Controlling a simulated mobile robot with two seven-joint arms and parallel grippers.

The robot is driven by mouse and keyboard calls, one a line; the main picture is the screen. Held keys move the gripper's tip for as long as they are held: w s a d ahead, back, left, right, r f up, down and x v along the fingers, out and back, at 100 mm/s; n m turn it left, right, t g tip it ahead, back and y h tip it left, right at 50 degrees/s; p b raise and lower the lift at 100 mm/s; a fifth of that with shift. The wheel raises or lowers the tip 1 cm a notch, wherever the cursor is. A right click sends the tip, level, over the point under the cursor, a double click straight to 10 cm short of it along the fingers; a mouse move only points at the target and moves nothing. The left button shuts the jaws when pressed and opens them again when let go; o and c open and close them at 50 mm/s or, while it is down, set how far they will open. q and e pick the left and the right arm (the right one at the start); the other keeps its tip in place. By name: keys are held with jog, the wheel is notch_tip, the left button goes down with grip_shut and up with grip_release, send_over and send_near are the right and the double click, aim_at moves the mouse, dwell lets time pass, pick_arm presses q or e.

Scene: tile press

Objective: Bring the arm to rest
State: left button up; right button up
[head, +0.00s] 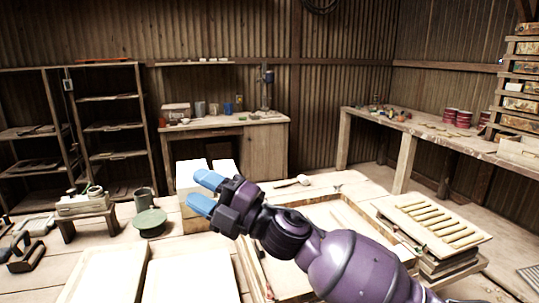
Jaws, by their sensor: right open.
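My right arm (345,262), purple and dark, comes in from the lower right and reaches up and left over the work table. Its right gripper (205,192) has two blue fingertips, set apart with a gap between them. It is open and nothing shows between the fingers. It is in front of a pale block-like stack (190,175) in the picture; I cannot tell the distance between them. My left gripper is not in view.
A green round dish (150,222) and a small wooden stool (88,222) stand at left. A slatted rack (432,222) lies on a stack at right. A wooden frame (385,235) lies partly behind my arm. Pale boards (105,275) cover the front left.

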jog(key=d+f+m+t+h, duration=1.1)
jog(key=d+f+m+h, duration=0.4)
jog(key=d+f+m, duration=0.8)
jog(key=s+d+f+m+g+h, duration=0.3)
jog(key=s+d+f, duration=0.5)
jog(key=s+f, duration=0.3)
jog(key=s+d+f+m+g+h, duration=0.3)
jog(key=s+d+f+m, duration=0.2)
jog(key=s+d+f, duration=0.3)
jog(key=s+f, duration=0.3)
jog(key=s, duration=0.3)
jog(key=shift+s+d+f+h, duration=0.15)
jog(key=shift+s+f+h, duration=0.15)
jog(key=shift+s+f, duration=0.05)
